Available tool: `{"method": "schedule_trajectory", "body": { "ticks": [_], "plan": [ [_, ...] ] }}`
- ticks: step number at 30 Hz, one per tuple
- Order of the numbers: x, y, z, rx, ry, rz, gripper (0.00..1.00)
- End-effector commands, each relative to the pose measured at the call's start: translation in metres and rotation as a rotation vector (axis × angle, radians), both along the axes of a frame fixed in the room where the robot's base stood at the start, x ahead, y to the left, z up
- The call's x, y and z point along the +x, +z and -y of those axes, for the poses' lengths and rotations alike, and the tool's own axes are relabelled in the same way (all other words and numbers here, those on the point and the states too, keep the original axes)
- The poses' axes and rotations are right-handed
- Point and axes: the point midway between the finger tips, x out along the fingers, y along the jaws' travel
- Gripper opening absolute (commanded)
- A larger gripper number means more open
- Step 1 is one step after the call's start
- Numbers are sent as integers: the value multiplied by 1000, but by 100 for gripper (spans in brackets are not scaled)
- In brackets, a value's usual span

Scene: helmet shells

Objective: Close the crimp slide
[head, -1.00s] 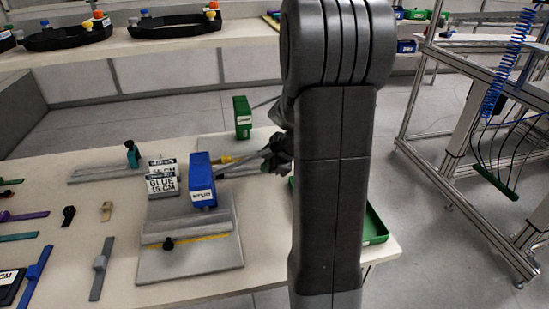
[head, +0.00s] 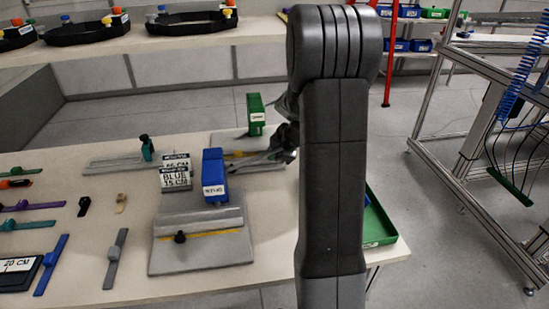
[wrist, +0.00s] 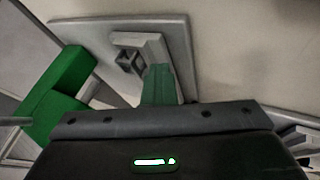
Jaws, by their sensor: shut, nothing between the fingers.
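No part is labelled as the crimp slide. Two candidates are the grey fixture with a teal upright handle (head: 147,148) at the back left and the fixture beside my gripper. The second shows in the wrist view as a grey plate (wrist: 85,33) bearing a grey block (wrist: 153,46) with small square openings. My gripper (head: 268,156) is shut and empty, low over the back of the table behind the blue bin. A green tapered piece (wrist: 158,84) stands before the block in the wrist view; whether it is fingertips or a handle, I cannot tell. Contact is unclear.
A green bin (head: 255,114) stands behind my gripper. A blue bin (head: 213,175) and label signs (head: 174,180) stand in front. Straps lie at left; a green tray (head: 378,222) is at right.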

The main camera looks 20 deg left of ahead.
Motion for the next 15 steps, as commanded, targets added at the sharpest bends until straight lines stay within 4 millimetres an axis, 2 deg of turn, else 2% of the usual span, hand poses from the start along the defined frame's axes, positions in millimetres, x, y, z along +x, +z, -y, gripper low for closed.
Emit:
{"method": "schedule_trajectory", "body": {
  "ticks": [3, 9, 15],
  "plan": [
    [23, -5, -14, 3, 1, 5, 0],
    [54, -2, -34, 1, 1, 4, 0],
    [68, 0, -42, 0, 0, 4, 0]
  ]
}}
